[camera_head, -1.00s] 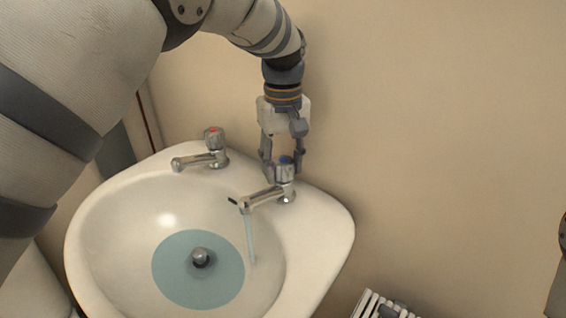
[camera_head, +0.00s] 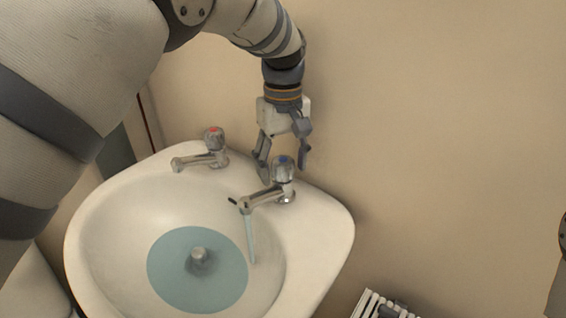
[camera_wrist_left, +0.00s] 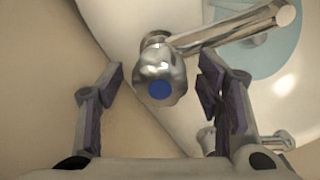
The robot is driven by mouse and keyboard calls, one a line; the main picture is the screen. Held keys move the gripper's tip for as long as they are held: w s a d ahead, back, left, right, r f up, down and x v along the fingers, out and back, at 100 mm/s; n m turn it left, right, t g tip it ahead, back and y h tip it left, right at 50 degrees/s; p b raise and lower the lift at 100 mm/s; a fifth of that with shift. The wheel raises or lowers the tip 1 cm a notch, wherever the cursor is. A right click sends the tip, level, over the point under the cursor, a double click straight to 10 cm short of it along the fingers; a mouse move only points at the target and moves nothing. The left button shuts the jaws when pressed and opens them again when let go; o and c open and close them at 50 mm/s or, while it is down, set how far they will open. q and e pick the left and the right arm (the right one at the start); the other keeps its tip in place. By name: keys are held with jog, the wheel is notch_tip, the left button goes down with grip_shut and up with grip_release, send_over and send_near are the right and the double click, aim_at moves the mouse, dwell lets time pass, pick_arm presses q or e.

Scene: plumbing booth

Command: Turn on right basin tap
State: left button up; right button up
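The right basin tap (camera_head: 283,172) is chrome with a blue-marked knob, on the right back rim of the white basin (camera_head: 328,222). A stream of water (camera_head: 250,240) runs from its spout into the bowl. My left gripper (camera_head: 284,172) is open above and behind the knob. In the left wrist view the blue-capped knob (camera_wrist_left: 160,82) sits between the spread fingers of the left gripper (camera_wrist_left: 162,88), with gaps on both sides. My right gripper is not in view.
The left tap (camera_head: 212,150), with a red mark, stands on the rim to the left. Blue-tinted water (camera_head: 172,270) lies in the bowl around the round metal drain piece (camera_head: 200,258). A plain wall stands close behind the basin. A white slatted object (camera_head: 372,304) is at bottom right.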

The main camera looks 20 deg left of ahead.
aim_at(283, 160)
pick_arm(q)
notch_tip(283, 160, up, 12)
dwell(0.4)
